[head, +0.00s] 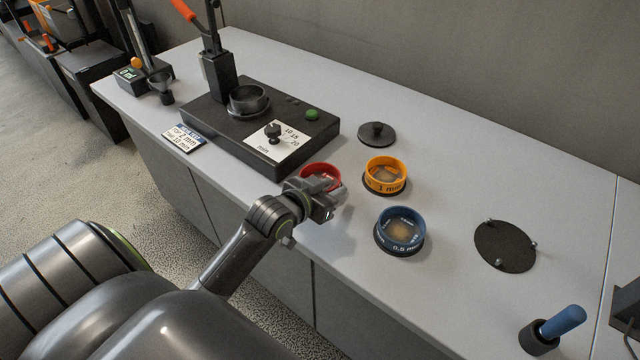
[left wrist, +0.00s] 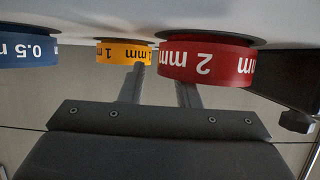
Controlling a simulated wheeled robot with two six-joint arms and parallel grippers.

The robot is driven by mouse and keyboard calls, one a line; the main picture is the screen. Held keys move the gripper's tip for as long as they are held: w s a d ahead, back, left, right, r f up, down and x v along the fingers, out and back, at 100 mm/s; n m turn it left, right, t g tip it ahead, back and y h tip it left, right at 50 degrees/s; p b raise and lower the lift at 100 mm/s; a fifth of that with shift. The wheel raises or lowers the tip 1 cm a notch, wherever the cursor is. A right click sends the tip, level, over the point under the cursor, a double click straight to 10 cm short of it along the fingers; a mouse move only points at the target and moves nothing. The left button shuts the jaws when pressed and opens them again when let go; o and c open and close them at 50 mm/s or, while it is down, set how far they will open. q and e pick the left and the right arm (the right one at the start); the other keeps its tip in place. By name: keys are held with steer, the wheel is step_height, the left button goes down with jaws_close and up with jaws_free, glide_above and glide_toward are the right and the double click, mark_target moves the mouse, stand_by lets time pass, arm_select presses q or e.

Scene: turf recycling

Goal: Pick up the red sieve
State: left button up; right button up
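The red sieve (head: 321,172), marked 2 mm, stands on the bench, partly hidden behind my left gripper (head: 322,204) in the head view. In the left wrist view the red sieve (left wrist: 207,62) shows upside down, right of centre. My left gripper (left wrist: 160,82) is open there, with a gap between its fingers. One finger's tip passes out of sight behind the red sieve's wall; the other stands left of the sieve, in front of the yellow one. I cannot tell whether either finger touches the red sieve. My right gripper is not in view.
The yellow 1 mm sieve (head: 385,175) and blue 0.5 mm sieve (head: 399,232) stand to the right. A black lid (head: 376,134) lies behind. The black shaker base (head: 205,120) is at left, a round black plate (head: 506,246) at right.

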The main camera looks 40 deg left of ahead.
arm_select(q)
steer(key=shift+w+f, duration=0.15)
steer(key=shift+w, duration=0.15)
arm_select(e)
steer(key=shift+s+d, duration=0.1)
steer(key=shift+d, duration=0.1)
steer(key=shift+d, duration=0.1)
arm_select(q)
jaws_close()
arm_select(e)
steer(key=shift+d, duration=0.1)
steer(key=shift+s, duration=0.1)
